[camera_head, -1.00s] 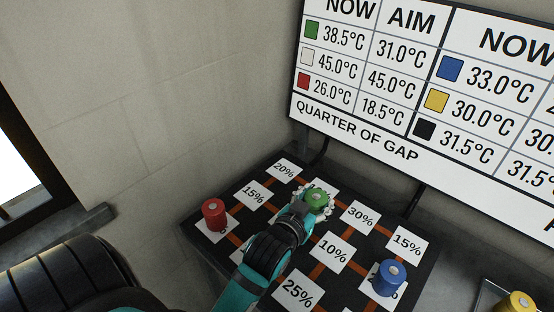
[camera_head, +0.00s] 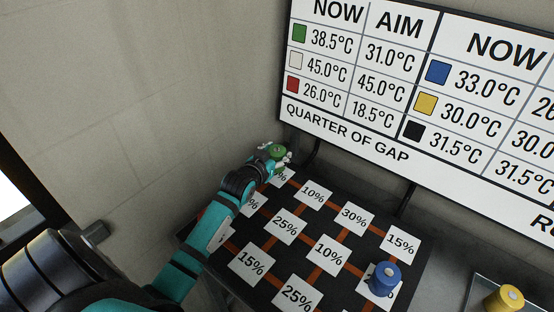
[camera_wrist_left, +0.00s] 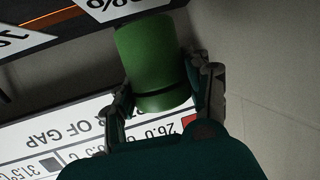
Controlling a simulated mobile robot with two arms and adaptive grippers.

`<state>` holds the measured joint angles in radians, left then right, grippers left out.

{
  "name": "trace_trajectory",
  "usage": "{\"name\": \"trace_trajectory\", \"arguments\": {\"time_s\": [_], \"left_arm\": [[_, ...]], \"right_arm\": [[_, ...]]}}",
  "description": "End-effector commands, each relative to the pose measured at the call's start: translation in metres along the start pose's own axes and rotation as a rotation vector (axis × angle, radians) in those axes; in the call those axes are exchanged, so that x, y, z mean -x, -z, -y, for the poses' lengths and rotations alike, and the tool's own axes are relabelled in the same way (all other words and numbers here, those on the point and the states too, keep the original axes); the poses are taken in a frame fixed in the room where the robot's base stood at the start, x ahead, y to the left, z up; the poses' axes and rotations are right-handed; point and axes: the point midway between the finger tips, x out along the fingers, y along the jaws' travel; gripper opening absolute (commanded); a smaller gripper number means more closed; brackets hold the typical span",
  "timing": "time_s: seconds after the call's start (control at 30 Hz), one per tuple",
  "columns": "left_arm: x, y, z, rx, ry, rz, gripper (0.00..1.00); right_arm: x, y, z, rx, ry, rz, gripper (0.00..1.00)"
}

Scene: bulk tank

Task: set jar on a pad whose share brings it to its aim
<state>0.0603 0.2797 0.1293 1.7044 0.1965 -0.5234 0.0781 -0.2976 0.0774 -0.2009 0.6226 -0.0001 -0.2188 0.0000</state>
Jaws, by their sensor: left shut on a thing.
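My left gripper (camera_head: 281,157) is shut on the green jar (camera_head: 276,151). It holds the jar over the far corner of the dark board (camera_head: 262,286), by the pad (camera_head: 284,177) that read 20% earlier and is now partly covered. In the left wrist view the green jar (camera_wrist_left: 150,55) is between the fingers, with a pad close beyond it; contact cannot be told. Other pads include 10% (camera_head: 314,193), 30% (camera_head: 355,217), 15% (camera_head: 401,242) and 25% (camera_head: 286,226). The sign (camera_head: 350,120) lists green at 38.5°C now, aim 31.0°C, above "QUARTER OF GAP". My right gripper is not in view.
A blue jar (camera_head: 383,279) stands on a pad at the board's right. A yellow jar (camera_head: 504,298) is on a tray at lower right. The red jar is hidden, apparently behind my left arm. The wall stands close behind the board's far corner.

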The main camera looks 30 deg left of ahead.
Motion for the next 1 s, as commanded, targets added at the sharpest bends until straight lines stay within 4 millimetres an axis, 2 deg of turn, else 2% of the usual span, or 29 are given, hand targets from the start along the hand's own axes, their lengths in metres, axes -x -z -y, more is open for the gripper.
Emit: {"name": "trace_trajectory", "arguments": {"time_s": [0.03,0.17,0.53,0.57,0.7,0.73,1.0], "left_arm": [[-0.001,-0.009,-0.001,0.002,0.0,0.006,0.12],[-0.006,-0.021,-0.001,0.001,0.0,0.002,0.12],[-0.007,-0.026,-0.001,0.0,-0.001,0.001,0.12],[-0.007,-0.026,-0.001,0.0,-0.001,0.002,0.51],[-0.007,-0.026,-0.001,0.0,-0.001,0.002,0.7],[-0.007,-0.026,-0.001,0.0,-0.001,0.003,0.73],[-0.006,-0.025,-0.001,0.0,-0.001,0.002,0.73]], "right_arm": [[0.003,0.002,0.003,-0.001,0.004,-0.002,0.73],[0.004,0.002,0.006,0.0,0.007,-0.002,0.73],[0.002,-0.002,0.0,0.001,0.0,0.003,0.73],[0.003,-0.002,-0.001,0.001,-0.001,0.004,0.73],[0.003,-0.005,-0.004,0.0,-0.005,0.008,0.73],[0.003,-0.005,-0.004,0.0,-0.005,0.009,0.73],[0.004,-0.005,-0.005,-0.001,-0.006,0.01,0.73]]}}
